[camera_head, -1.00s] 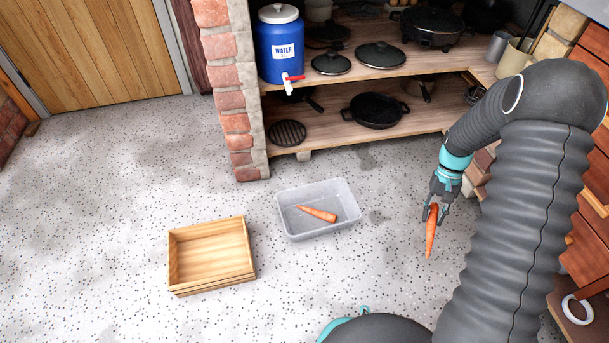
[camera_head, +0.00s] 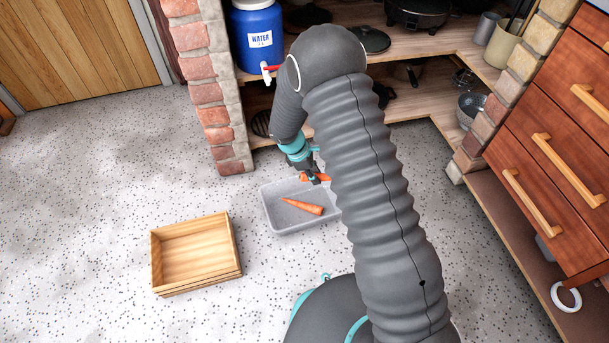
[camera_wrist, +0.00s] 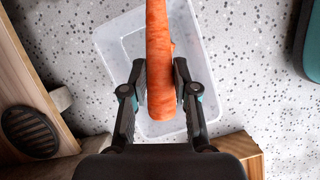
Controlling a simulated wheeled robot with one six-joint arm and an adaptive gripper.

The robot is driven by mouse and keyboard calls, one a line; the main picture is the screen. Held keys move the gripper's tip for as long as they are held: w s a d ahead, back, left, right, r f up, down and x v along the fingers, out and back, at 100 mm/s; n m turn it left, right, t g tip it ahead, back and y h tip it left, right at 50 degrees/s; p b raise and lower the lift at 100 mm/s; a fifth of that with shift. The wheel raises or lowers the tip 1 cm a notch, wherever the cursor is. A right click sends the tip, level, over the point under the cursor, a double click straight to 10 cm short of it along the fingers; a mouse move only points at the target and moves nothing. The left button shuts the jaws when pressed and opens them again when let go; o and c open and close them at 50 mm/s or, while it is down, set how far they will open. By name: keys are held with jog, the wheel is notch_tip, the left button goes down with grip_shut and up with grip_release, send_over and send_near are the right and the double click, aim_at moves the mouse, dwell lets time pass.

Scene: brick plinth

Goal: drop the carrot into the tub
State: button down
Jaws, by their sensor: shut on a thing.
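A clear plastic tub (camera_head: 273,221) stands on the speckled floor with an orange carrot (camera_head: 303,206) lying in it. My gripper (camera_head: 314,178) is above the tub's far right part and is shut on another carrot (camera_head: 326,178), partly hidden by the fingers and arm. In the wrist view the held carrot (camera_wrist: 160,50) is between both fingers of my gripper (camera_wrist: 160,88), with the tub (camera_wrist: 112,50) below and behind it. My arm covers the tub's right side in the head view. The carrot inside the tub does not show in the wrist view.
An empty wooden crate (camera_head: 195,252) stands left of the tub. A brick pillar (camera_head: 214,105) and wooden shelves with pans and a blue water barrel (camera_head: 258,38) are behind. Wooden drawers (camera_head: 550,140) are at the right. Floor at the left is clear.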

aim_at(303, 174)
jog(key=a+n, duration=0.1)
jog(key=a+f+n+t, duration=0.1)
jog(key=a+n, duration=0.1)
jog(key=shift+a+f, duration=0.1)
jog(key=shift+f, duration=0.05)
notch_tip(303, 174, down, 6)
jog(key=b, duration=0.4)
jog(key=c, duration=0.8)
grip_release()
jog(key=v, duration=1.2)
jog(key=shift+d+r, duration=0.2)
jog(key=shift+d, duration=0.05)
jog(key=shift+s, duration=0.1)
